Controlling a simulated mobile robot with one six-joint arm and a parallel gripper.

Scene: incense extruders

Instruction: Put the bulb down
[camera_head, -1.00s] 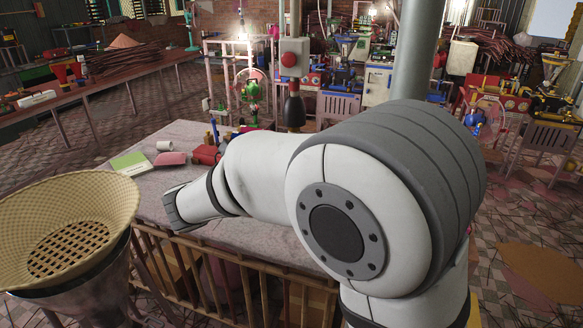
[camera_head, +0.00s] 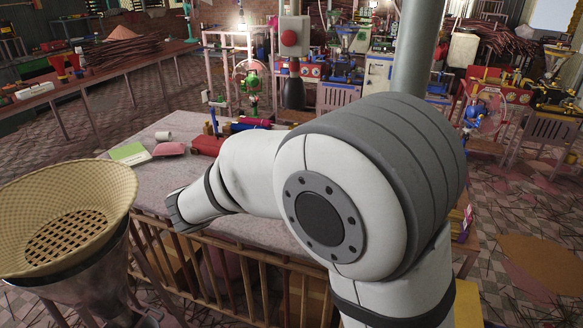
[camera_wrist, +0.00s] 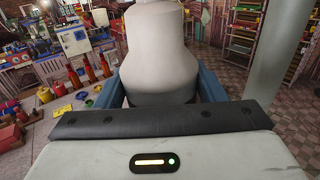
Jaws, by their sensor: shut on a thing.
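The bulb (camera_wrist: 155,45) is a large pale, off-white rounded shape in the wrist view, narrowing and then widening toward my gripper. My gripper (camera_wrist: 162,88) is shut on it, with a blue finger on the left and another on the right. In the camera_head view my arm reaches left over the near table (camera_head: 185,180). The fingers and the bulb do not show there.
A woven basket (camera_head: 105,180) on a metal funnel stands at the near left. A green-and-white pad (camera_head: 130,153), a pink pad (camera_head: 170,149), a white cup (camera_head: 163,135) and a red box (camera_head: 207,145) sit on the table's far left part. A wooden railing (camera_head: 215,265) lines its front.

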